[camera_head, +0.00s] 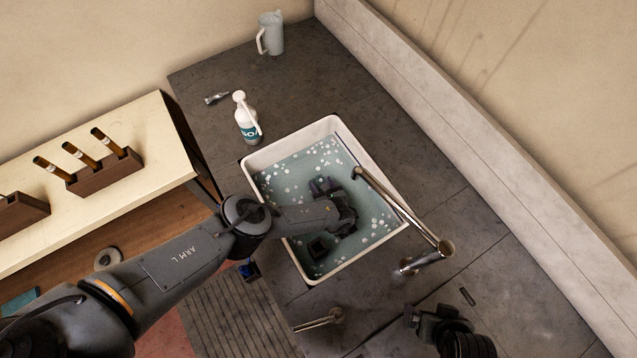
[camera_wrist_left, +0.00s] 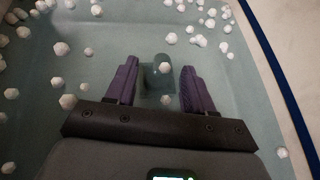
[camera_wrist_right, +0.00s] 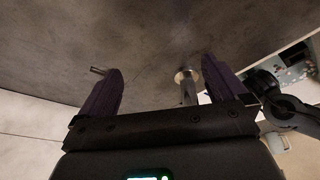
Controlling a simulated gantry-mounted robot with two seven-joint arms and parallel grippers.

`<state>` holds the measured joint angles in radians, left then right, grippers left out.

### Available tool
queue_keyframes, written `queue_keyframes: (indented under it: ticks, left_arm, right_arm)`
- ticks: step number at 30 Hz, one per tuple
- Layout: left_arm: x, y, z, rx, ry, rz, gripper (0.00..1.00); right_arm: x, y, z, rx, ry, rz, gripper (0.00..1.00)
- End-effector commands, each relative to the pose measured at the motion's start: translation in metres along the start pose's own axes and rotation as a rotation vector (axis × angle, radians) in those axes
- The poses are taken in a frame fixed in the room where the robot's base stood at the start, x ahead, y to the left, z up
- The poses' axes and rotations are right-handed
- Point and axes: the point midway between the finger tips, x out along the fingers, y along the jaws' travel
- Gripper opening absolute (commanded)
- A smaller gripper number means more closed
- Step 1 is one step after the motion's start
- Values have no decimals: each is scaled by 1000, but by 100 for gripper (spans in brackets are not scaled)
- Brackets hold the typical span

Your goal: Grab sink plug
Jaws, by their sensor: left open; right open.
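The white sink (camera_head: 262,203) holds greenish water with white foam bits. My left gripper (camera_head: 325,187) reaches down into the sink, with its purple fingers open. In the left wrist view, a dark green-grey piece with a rounded upright knob (camera_wrist_left: 162,68), apparently the sink plug, shows between the open fingers (camera_wrist_left: 158,72). I cannot tell whether they touch it. My right gripper (camera_wrist_right: 160,68) is open and empty over the grey counter, at the lower right of the head view.
A metal faucet (camera_head: 428,258) reaches over the sink's right side. A metal lever (camera_head: 318,322) stands in front. A white soap bottle (camera_head: 247,120), a small metal piece (camera_head: 216,98) and a pitcher (camera_head: 271,34) stand behind. A bench (camera_head: 120,200) with wooden holders is at left.

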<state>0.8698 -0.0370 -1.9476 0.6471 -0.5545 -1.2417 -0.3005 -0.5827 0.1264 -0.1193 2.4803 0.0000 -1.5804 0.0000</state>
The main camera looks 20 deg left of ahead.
Motion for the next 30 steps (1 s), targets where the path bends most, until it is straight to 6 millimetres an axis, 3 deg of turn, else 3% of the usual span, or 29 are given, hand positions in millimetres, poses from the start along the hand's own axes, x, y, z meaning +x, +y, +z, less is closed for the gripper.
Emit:
queue_keyframes:
  ticks: [8,18,28,30]
  left_arm:
    - [17,-1,0,0,-2,-1,53]
    - [57,-2,-1,-1,-1,-1,53]
    - [62,-2,1,-2,1,-2,53]
    - [62,-2,1,-2,1,-2,45]
  right_arm:
    - [7,-1,2,2,2,-2,99]
    - [27,-4,7,9,4,-8,99]
    - [28,-4,7,8,4,-8,99]
    - [28,-3,7,8,4,-7,99]
